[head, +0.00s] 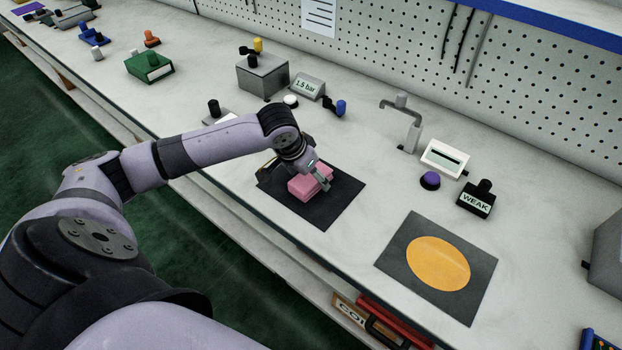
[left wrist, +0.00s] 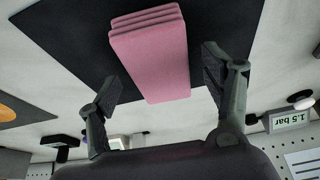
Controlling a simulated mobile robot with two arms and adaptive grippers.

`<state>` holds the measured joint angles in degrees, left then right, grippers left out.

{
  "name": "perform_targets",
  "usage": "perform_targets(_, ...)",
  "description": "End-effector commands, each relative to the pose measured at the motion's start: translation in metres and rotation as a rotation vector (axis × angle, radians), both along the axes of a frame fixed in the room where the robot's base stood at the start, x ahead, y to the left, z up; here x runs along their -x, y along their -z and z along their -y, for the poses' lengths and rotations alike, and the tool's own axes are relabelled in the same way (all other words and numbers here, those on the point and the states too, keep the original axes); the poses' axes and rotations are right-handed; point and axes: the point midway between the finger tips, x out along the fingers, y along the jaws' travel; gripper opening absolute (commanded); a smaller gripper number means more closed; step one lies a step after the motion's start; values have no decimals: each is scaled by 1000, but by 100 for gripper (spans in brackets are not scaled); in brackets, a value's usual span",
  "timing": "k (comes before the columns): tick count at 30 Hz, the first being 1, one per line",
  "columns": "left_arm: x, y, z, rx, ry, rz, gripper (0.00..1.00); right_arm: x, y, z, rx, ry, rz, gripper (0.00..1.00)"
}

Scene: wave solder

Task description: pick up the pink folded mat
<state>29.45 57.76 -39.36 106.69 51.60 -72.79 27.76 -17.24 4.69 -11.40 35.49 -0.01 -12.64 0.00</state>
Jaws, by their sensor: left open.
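The pink folded mat (head: 308,183) lies on a black square mat (head: 333,205) on the bench. It is a thick stack of layers, seen close up in the left wrist view (left wrist: 150,60). My left gripper (head: 307,176) is over it in the head view and hides part of it. In the left wrist view my left gripper (left wrist: 163,85) is open, with one finger on each side of the pink mat's near end. Gaps show between the fingers and the mat there. My right gripper is not in view.
A grey square with an orange disc (head: 438,263) lies to the right. Behind stand a bent metal spout (head: 411,128), a white display box (head: 444,158), a "WEAK" block (head: 475,200) and a "1.5 bar" gauge (head: 307,86). A grey box (head: 262,75) stands further back left.

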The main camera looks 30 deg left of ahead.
Motion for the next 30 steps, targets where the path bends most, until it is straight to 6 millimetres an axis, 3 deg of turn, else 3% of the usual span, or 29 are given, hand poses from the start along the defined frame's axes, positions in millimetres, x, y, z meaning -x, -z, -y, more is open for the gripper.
perform_targets(20,0,4,0,0,1,0,73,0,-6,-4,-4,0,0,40)
perform_targets(30,0,3,0,0,1,0,50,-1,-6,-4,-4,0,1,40)
